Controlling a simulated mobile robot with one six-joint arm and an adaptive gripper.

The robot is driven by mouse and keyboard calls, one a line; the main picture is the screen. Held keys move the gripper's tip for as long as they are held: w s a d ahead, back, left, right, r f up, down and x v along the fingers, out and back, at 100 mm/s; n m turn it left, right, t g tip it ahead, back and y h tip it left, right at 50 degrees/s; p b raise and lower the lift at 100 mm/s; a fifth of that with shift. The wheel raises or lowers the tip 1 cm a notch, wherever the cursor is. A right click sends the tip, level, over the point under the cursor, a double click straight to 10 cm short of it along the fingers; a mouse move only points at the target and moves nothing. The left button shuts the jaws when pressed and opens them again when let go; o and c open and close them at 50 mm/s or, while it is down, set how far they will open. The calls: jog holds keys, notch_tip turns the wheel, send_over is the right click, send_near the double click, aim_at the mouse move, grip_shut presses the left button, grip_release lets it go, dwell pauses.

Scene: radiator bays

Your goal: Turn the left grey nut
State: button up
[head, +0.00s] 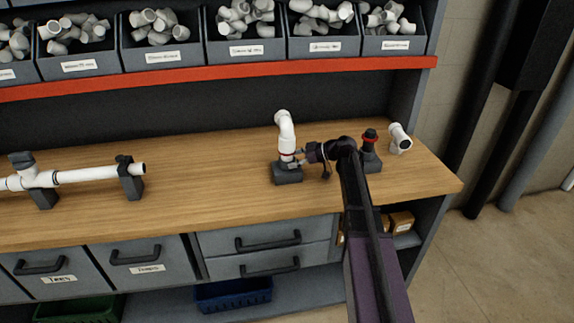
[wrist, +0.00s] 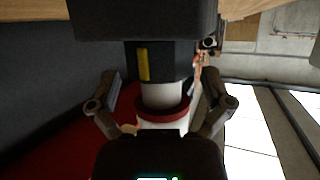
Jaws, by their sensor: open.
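A white bent pipe (head: 286,132) stands upright on a dark block (head: 287,175) on the bench. Low on it are a red ring (wrist: 162,109) and, in the wrist view, a dark grey faceted nut (wrist: 172,62) with a yellow mark. In the head view the nut is small and partly hidden by my gripper (head: 299,159). My gripper is open at the pipe's right side. In the wrist view its fingers stand on either side of the white pipe by the red ring and nut, with gaps visible. I cannot tell whether either finger touches.
A dark fitting with a red band (head: 369,142) stands on a block to the right, beside a white pipe elbow (head: 400,138). A white pipe assembly (head: 85,177) lies on supports at left. The bench (head: 210,185) between is clear. Grey bins (head: 245,50) line the shelf above.

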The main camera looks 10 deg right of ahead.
jog(key=shift+b+x, duration=0.3)
jog(key=shift+x, duration=0.8)
jog(key=c, duration=0.9)
